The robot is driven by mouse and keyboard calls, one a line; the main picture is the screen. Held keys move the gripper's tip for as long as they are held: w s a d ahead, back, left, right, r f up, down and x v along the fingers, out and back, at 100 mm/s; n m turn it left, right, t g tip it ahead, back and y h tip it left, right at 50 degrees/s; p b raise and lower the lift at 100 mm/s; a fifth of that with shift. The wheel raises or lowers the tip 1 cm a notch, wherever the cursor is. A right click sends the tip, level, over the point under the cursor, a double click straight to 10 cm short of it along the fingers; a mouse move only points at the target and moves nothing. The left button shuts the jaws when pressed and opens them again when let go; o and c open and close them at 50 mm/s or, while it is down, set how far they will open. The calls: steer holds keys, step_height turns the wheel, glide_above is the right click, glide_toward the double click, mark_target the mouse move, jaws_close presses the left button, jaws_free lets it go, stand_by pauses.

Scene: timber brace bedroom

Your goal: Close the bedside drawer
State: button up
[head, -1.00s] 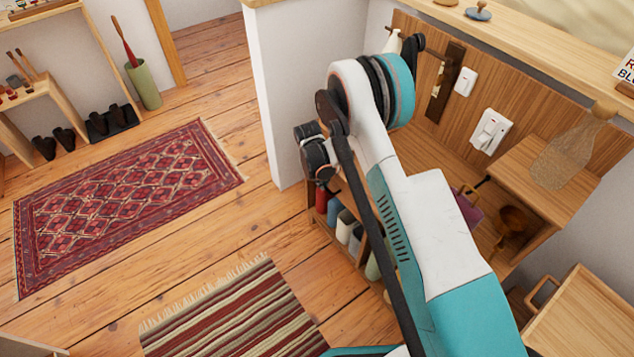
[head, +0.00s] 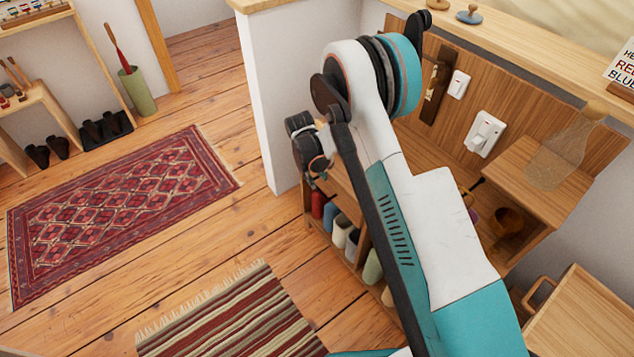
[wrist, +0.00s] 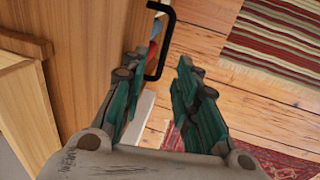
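In the wrist view a wooden panel (wrist: 95,45) with upright grain fills the upper left. A black bar handle (wrist: 170,42) stands out from its right edge. I cannot tell for sure whether this panel is the bedside drawer's front. My gripper (wrist: 156,68) is open and empty. Its two teal-padded fingers point toward the handle, which shows between and beyond the tips; contact is not visible. In the head view my arm hides most of the furniture behind it, and the handled panel cannot be made out there.
A low shelf with several coloured rolled items (head: 340,232) stands beside my arm. A white wall end (head: 265,110) rises behind it. A wooden piece with a loop handle (head: 580,315) is at lower right. A striped rug (head: 235,315) and a red patterned rug (head: 120,215) lie on open floor.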

step_height(320, 180, up, 6)
steer(key=a, duration=0.1)
steer(key=shift+s+r, duration=0.2)
steer(key=shift+s, duration=0.15)
steer(key=s+d+r+m+t, duration=0.1)
steer(key=s+d+r, duration=0.3)
steer(key=r, duration=0.5)
steer(key=s+d+r+m+t+y, duration=0.1)
steer(key=s+d+r, duration=0.2)
steer(key=r, duration=0.6)
steer(key=s+d+r+m+t, duration=0.1)
steer(key=s+d+r, duration=0.3)
steer(key=r, duration=0.5)
steer(key=s+d+r+m+t, duration=0.1)
steer(key=s+d+r+m, duration=0.1)
steer(key=s, duration=0.9)
steer(key=s+d+r+m+t, duration=0.1)
steer(key=s+d+r, duration=0.2)
steer(key=s, duration=0.8)
steer(key=shift+d+r+m+t+y, duration=0.15)
steer(key=shift+d+m+t+y, duration=0.25)
steer(key=shift+d, duration=0.75)
